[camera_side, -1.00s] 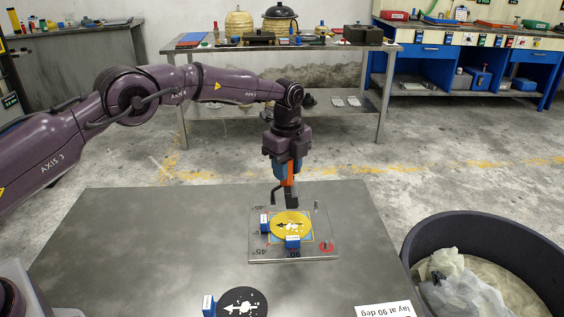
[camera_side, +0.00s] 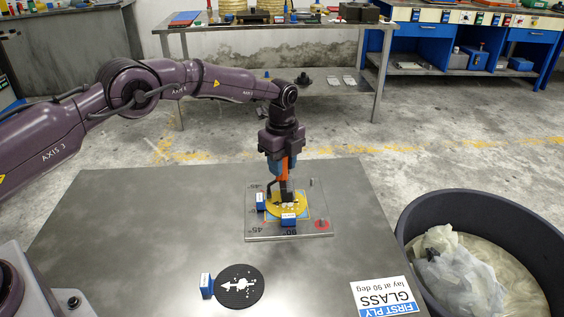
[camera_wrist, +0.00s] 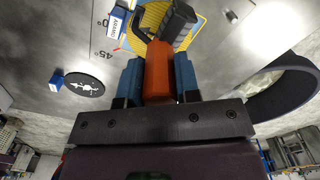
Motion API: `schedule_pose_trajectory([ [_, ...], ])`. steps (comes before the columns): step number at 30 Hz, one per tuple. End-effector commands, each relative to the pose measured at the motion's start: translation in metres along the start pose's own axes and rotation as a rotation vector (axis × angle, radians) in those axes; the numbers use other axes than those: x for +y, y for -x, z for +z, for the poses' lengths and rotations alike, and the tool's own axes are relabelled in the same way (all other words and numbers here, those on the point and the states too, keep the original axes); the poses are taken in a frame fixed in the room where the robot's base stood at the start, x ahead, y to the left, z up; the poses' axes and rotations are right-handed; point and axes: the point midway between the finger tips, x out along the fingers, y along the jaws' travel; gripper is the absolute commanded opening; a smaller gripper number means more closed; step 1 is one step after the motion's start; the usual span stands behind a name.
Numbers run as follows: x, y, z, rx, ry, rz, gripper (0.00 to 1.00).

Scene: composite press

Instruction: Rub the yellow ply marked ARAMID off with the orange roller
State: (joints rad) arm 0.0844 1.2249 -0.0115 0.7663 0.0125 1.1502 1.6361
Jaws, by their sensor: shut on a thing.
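In the wrist view the orange handle (camera_wrist: 158,72) sits between the fingers, and the dark roller head (camera_wrist: 177,27) lies over the yellow disc. The head appears at the ply's surface; I cannot tell if it touches.
A black disc (camera_side: 239,287) with a white arrow and a blue block (camera_side: 206,286) lie nearer the front. A card reading FIRST PLY GLASS (camera_side: 384,297) lies at front right. A dark bin (camera_side: 410,225) of crumpled sheets stands at right. The table's left side is clear.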

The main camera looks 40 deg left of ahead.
Motion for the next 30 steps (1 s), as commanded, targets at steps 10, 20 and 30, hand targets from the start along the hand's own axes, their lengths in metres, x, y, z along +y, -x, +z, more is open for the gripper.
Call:
schedule_pose_trajectory([
  [10, 0.0, 0.0, 0.0, 0.0, 0.0, -0.001, 0.04],
  [20, 0.0, -0.004, 0.0, 0.0, 0.0, -0.001, 0.04],
  [30, 0.0, -0.009, 0.0, 0.0, 0.001, -0.002, 0.04],
])
